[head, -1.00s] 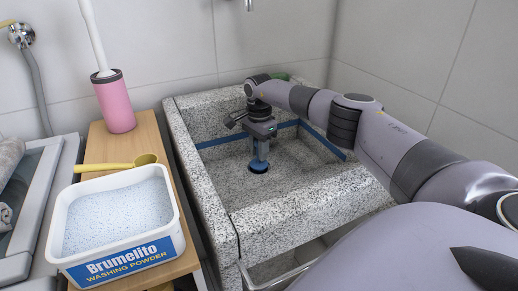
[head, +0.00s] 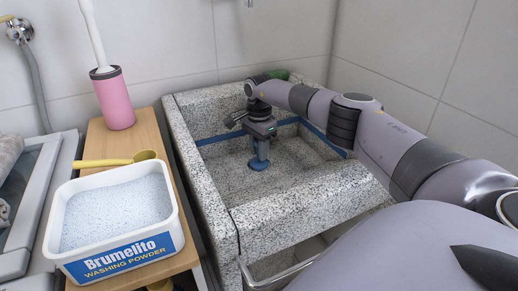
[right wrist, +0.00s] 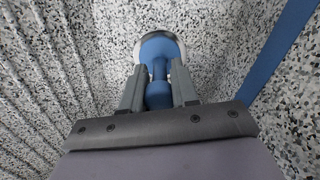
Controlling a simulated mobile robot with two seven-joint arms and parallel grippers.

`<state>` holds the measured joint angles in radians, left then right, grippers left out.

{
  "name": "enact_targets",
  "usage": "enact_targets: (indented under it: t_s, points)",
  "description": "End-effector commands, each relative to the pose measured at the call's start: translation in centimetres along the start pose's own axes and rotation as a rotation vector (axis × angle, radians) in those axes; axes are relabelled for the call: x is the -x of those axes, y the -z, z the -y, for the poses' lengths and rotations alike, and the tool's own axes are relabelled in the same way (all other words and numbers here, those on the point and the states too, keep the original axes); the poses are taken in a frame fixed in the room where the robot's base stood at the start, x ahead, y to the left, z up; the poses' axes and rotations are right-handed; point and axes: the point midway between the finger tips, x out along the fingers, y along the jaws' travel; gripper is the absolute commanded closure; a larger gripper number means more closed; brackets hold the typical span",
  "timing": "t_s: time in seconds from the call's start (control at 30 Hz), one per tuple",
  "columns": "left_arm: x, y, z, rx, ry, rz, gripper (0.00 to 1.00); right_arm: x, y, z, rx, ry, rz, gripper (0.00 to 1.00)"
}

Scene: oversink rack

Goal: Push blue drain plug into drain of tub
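The blue drain plug (head: 259,163) is low in the grey speckled tub (head: 205,215), at the tub floor. In the right wrist view the plug (right wrist: 158,48) has a wide blue base and a narrower stem. A pale metal drain rim (right wrist: 139,49) shows around part of its base. My right gripper (right wrist: 158,88) is shut on the plug's stem, with one finger on each side. In the head view it points down into the tub (head: 259,145). The drain opening itself is covered by the plug. My left gripper is not in view.
A blue line (head: 215,139) runs around the tub's inner walls. A green object (head: 277,74) lies at the tub's back rim.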

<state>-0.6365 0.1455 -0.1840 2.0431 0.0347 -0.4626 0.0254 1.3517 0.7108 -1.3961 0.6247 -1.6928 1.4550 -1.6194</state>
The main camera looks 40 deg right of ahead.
Motion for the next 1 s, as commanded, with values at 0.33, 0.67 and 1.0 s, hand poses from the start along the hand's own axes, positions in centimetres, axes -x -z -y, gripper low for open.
enact_targets:
  t_s: [0.33,0.67,1.0]
  points:
    - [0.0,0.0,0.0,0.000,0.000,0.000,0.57,0.0,0.0,0.0,0.000,0.000,0.000,0.42]
    - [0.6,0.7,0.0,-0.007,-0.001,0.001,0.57,3.9,0.0,0.1,0.000,0.004,0.000,0.42]
    - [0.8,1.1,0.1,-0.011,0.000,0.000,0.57,7.2,0.0,0.0,0.000,0.001,0.000,0.42]
